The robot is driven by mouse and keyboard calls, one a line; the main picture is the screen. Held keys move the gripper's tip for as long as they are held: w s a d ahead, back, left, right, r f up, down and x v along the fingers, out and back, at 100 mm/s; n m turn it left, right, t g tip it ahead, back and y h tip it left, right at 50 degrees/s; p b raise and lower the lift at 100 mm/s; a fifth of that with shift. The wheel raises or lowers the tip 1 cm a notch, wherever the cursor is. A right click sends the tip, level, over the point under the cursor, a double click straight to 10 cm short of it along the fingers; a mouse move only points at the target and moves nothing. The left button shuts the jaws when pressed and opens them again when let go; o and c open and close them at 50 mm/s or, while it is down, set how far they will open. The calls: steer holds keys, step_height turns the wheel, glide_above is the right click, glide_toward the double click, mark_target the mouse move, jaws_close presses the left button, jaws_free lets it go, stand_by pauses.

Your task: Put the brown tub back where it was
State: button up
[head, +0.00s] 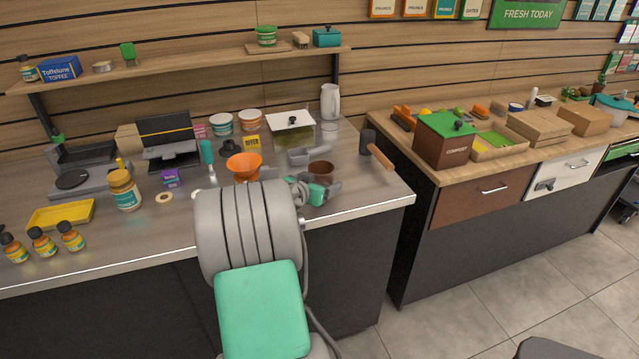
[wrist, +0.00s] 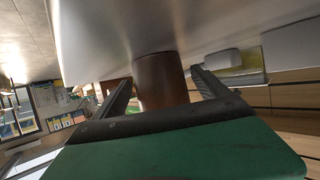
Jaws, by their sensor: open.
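The brown tub (head: 321,169) stands upright on the grey counter (head: 370,196), near its right end. My gripper (head: 318,187) is at the tub's near side, low over the counter, and partly hides the tub's lower part in the head view. In the wrist view the tub (wrist: 158,76) shows between the two dark fingers of my gripper (wrist: 162,82). The fingers are open, one on each side of the tub, with a narrow gap visible at each side. The tub's base appears to rest on the counter.
A grey scoop-like tray (head: 309,155) lies just behind the tub. An orange funnel (head: 244,165) stands to the left. A dark pot with a wooden handle (head: 369,143) is to the right.

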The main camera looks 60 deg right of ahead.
steer(key=shift+r, duration=0.1)
steer(key=shift+a+r, duration=0.1)
steer(key=shift+r, duration=0.1)
steer(key=v, duration=1.2)
steer(key=shift+f+b, duration=0.15)
steer(key=shift+b, duration=0.2)
steer(key=w+a+f+n+t+y, duration=0.3)
steer(key=w+a+n+y, duration=0.15)
steer(key=w+a, duration=0.6)
steer(key=a+f+n+t+y, duration=0.25)
steer(key=a+n+y, duration=0.4)
steer(key=a, duration=1.45)
steer(key=s+a+n+g+y, duration=0.1)
steer(key=s+a+n, duration=0.1)
steer(key=a, duration=0.5)
steer(key=s+a+n+g+y, duration=0.1)
steer(key=s+a+n, duration=0.2)
steer(key=a+n, duration=0.2)
steer(key=shift+s+a+f+g+y, duration=0.3)
steer(key=shift+a+f+g, duration=0.1)
steer(key=shift+a, duration=0.55)
